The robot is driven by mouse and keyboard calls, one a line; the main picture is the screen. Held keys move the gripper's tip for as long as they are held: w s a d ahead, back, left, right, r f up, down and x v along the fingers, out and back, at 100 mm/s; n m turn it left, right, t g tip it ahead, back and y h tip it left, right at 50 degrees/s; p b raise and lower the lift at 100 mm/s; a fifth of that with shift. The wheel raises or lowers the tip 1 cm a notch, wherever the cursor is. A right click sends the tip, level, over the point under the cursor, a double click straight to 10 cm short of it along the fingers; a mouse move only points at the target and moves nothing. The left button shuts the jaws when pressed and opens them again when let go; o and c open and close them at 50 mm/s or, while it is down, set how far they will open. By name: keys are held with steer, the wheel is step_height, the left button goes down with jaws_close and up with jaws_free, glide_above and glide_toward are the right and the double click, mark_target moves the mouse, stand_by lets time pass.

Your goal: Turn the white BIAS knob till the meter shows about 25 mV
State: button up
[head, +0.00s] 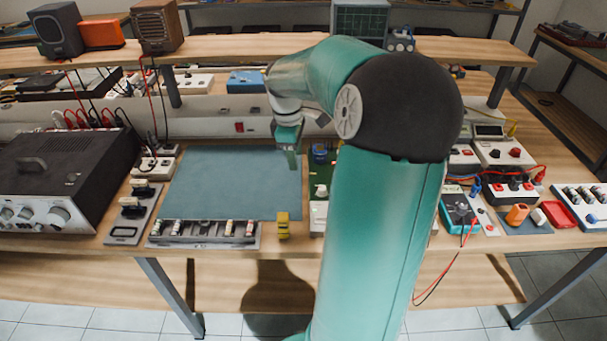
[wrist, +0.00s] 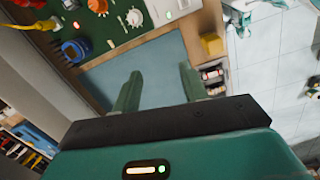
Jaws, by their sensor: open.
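A white knob (head: 321,190) sits at the front of the green board, right of the blue mat in the head view. It also shows as a white knob (wrist: 133,17) at the top of the wrist view; its lettering and pointer are too small to read. My gripper (wrist: 160,88) is open and empty, its two fingers apart over the mat. In the head view my gripper (head: 291,158) hangs left of the green board (head: 320,172), apart from the knob. A teal multimeter (head: 461,212) stands to the right, partly behind my arm; no reading is legible, and I cannot tell whether it is the task's meter.
The blue mat (head: 225,185) is bare. A yellow block (head: 283,225) stands at its front right corner, beside a rack (head: 204,233) of small parts. A blue part (wrist: 75,50) and an orange knob (wrist: 97,6) rise from the green board. A black amplifier (head: 62,180) stands left.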

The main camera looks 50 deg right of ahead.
steer(key=y, duration=0.1)
glide_above(322, 188)
steer(key=f, duration=0.1)
steer(key=shift+n+t, duration=0.3)
step_height(322, 188, down, 14)
steer(key=shift+f, duration=0.1)
steer(key=shift+d, duration=0.1)
jaws_close()
